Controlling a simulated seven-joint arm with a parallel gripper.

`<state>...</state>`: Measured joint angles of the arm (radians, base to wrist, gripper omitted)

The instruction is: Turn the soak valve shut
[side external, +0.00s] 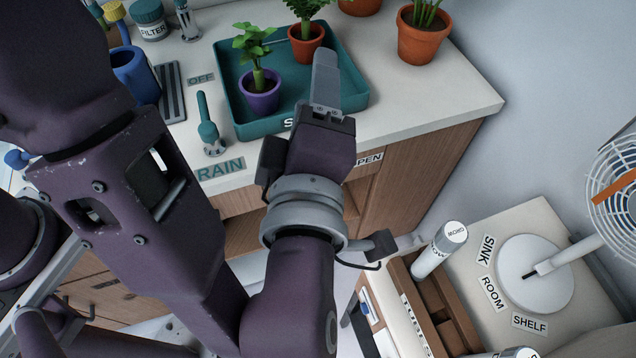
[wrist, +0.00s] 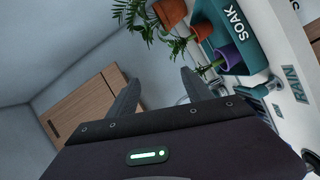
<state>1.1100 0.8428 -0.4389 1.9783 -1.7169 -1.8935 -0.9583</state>
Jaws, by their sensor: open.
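A teal lever valve (side external: 208,132) stands on the counter left of the teal tray (side external: 362,98), between an OFF label and a partly cut-off label reading RAIN. It also shows in the wrist view (wrist: 261,91). Its handle points roughly toward OFF in the side view. The tray's front carries the word SOAK in the wrist view; no label on the valve itself is readable. My gripper (side external: 326,72) overlaps the tray's right front part in the side view, well right of the valve. In the wrist view its fingers (wrist: 160,78) are apart with nothing between them.
A purple pot (side external: 260,98) and a terracotta pot (side external: 306,50) with plants stand in the tray. Another terracotta pot (side external: 419,42) stands behind on the right. A blue mug (side external: 135,75) and FILTER jar (side external: 150,22) are at the left.

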